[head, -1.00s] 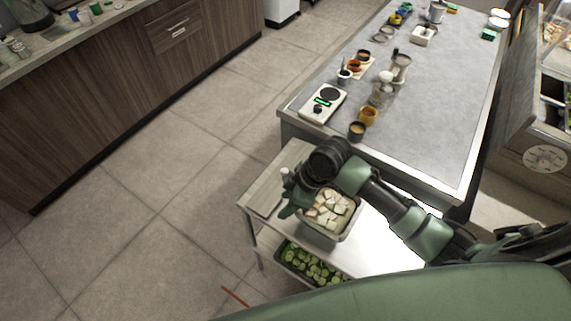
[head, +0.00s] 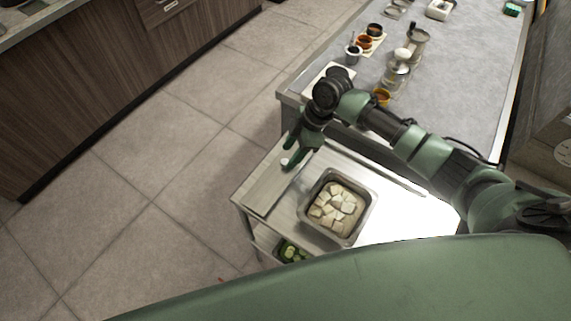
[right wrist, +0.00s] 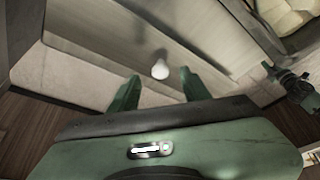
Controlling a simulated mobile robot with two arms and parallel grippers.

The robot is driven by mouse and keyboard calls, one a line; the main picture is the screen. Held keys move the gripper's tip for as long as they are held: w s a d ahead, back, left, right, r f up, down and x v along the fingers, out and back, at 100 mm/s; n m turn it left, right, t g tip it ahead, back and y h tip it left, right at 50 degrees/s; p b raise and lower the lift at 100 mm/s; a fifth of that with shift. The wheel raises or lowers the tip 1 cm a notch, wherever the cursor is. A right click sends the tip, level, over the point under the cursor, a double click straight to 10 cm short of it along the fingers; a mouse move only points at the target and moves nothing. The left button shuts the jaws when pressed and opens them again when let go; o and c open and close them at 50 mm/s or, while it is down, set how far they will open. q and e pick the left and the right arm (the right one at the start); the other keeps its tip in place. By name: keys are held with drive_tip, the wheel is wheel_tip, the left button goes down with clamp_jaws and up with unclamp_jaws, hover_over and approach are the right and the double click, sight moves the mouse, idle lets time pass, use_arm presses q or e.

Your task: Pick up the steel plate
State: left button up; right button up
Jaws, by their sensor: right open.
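The steel plate looks like the flat grey plate (head: 268,192) at the left end of the low steel cart in the head view. A flat grey surface, probably the same plate (right wrist: 125,32), fills the upper part of the right wrist view. A small white rounded knob (right wrist: 160,70) shows between my fingertips there; I cannot tell whether it belongs to the plate. My right gripper (head: 294,158) is open and empty, pointing down over the plate's far end. Contact cannot be told. My left gripper is not in view.
A steel pan (head: 369,212) of pale chunks stands on the cart, right of the plate. A pan of green slices (head: 290,250) is on the shelf below. A counter (head: 455,85) with several jars and cups stands behind. Floor (head: 150,170) at left is clear.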

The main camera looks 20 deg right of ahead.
sight(285, 161)
drive_tip(key=shift+x, duration=1.2)
drive_tip(key=shift+a+f, duration=0.2)
drive_tip(key=shift+f, duration=0.15)
drive_tip(key=shift+c, duration=0.9)
clamp_jaws()
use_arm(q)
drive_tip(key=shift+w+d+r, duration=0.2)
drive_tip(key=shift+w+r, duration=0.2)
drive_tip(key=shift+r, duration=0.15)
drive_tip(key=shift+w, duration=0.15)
